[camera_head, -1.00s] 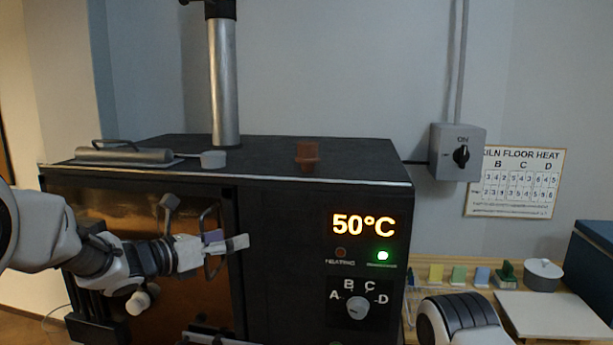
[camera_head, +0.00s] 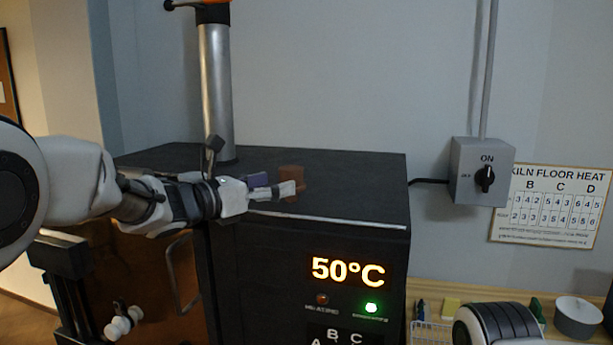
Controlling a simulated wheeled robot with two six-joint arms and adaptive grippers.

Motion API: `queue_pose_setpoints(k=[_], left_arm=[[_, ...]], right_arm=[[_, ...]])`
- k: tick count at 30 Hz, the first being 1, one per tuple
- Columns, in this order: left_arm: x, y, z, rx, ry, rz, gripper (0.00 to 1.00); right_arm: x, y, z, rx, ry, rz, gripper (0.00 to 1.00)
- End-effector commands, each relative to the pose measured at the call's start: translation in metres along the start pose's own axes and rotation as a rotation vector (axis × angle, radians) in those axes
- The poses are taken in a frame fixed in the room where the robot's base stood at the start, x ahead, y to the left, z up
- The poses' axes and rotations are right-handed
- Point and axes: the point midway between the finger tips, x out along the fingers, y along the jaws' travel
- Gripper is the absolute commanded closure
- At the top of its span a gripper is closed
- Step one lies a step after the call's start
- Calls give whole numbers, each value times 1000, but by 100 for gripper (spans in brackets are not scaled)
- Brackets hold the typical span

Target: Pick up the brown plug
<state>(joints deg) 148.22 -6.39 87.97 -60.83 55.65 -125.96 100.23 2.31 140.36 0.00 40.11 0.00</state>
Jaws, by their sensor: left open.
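The brown plug (camera_head: 292,178) stands on the black top of the kiln (camera_head: 350,190), near the middle. My left gripper (camera_head: 278,186) reaches in from the left over the kiln's front edge, its fingers apart. Its tips overlap the lower left part of the plug in the picture; I cannot tell whether they touch it. My right arm shows only as a rounded link at the bottom right; its gripper is out of view.
A metal flue pipe (camera_head: 216,95) rises behind the gripper. The kiln's display (camera_head: 348,272) reads 50°C, with a green light lit. A wall switch box (camera_head: 482,172) and a heat chart (camera_head: 550,205) are at right. The kiln top right of the plug is clear.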

Motion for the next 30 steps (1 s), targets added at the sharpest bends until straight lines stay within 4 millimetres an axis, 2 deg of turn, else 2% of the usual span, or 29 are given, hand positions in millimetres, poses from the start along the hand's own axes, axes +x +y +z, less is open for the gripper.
queue_pose_setpoints(k=[6, 9, 12, 18, 19, 23, 24, 25, 28, 29, 30], left_arm=[[30, 2, 11, -2, 1, -1, 20], [48, 3, 11, -1, 1, -3, 20], [59, 4, 7, -1, 0, -1, 20], [61, 4, 4, -1, -1, 0, 20], [61, 4, 4, -1, -1, 0, 24], [61, 4, 4, -1, -1, 0, 70], [61, 4, 4, -1, -1, 0, 84], [61, 4, 4, -1, -1, 0, 87], [61, 4, 4, -1, -1, 0, 88], [61, 4, 4, -1, -1, 0, 94], [61, 4, 4, -1, 0, 0, 94]], right_arm=[[-35, 0, 0, -1, 0, 0, 60], [-49, 0, 0, 0, 1, 0, 60], [-53, 0, 0, 0, 1, 0, 60], [-50, 0, 0, 0, 0, 0, 60], [-50, 0, 0, 0, 0, 0, 60], [-50, 0, 0, 0, 0, 0, 60], [-50, 0, 0, 0, 0, 0, 60], [-50, 0, 0, 0, 0, 0, 60], [-50, 0, 0, 0, 0, 0, 60], [-50, 0, 0, 0, 0, 0, 60], [-50, 0, 0, 0, 0, 0, 60]])
